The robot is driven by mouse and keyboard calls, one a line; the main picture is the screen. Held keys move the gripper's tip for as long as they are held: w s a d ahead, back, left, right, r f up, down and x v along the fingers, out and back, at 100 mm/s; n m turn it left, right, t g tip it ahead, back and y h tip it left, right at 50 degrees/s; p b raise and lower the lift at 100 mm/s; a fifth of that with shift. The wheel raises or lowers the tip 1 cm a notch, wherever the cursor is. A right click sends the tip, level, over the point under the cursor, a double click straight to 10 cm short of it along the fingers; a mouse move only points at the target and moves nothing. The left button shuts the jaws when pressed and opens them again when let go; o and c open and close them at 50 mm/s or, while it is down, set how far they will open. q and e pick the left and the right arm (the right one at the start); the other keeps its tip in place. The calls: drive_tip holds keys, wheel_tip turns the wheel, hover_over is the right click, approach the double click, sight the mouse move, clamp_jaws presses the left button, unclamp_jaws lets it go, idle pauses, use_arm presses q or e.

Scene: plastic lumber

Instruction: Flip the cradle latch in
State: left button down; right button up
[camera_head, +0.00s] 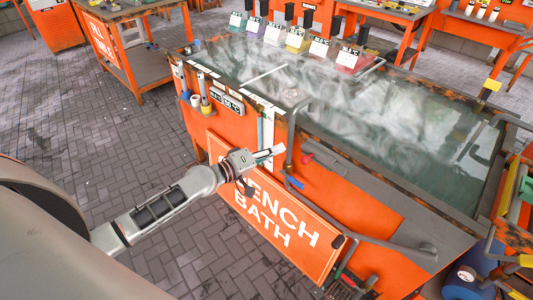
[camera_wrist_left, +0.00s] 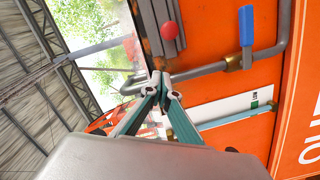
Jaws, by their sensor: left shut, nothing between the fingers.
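A red ball knob (camera_head: 306,158) shows at the near side of the quench bath; it also shows in the left wrist view (camera_wrist_left: 169,30), in front of a grey metal strip on the orange panel. I cannot tell whether it belongs to the cradle latch, and no latch is clearly readable. My left gripper (camera_head: 276,151) is at the bath's near wall, left of the red knob and apart from it. In the left wrist view its teal fingers (camera_wrist_left: 161,80) meet at the tips, shut and empty, below the knob. My right gripper is not in view.
A grey pipe (camera_head: 291,135) bends close by the gripper, with a blue valve handle (camera_head: 294,182) beside it. The "QUENCH BATH" sign (camera_head: 270,215) hangs below. The water tank (camera_head: 400,125) lies beyond. The paved floor (camera_head: 75,150) at left is open.

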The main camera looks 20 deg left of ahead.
sight(305, 164)
use_arm(q)
drive_tip(key=shift+w+d+f+p, duration=0.1)
drive_tip(key=shift+w+d+f, duration=0.25)
drive_tip(key=shift+d, duration=0.5)
drive_tip(key=shift+w+d+f+p, duration=0.1)
drive_tip(key=shift+w+d+f, duration=0.25)
drive_tip(key=shift+d, duration=0.45)
drive_tip(key=shift+w+d+f+p, duration=0.15)
drive_tip(key=shift+d+f, duration=0.25)
drive_tip(key=shift+d, duration=0.45)
drive_tip(key=shift+d, duration=0.1)
drive_tip(key=d, duration=0.1)
drive_tip(key=s+d+p, duration=0.1)
drive_tip(key=d, duration=0.1)
drive_tip(key=shift+s+d+r, duration=0.1)
drive_tip(key=shift+d+r, duration=0.05)
drive_tip(key=shift+d, duration=0.1)
drive_tip(key=shift+s+d, duration=0.15)
drive_tip(key=shift+d, duration=0.2)
drive_tip(key=shift+f, duration=0.2)
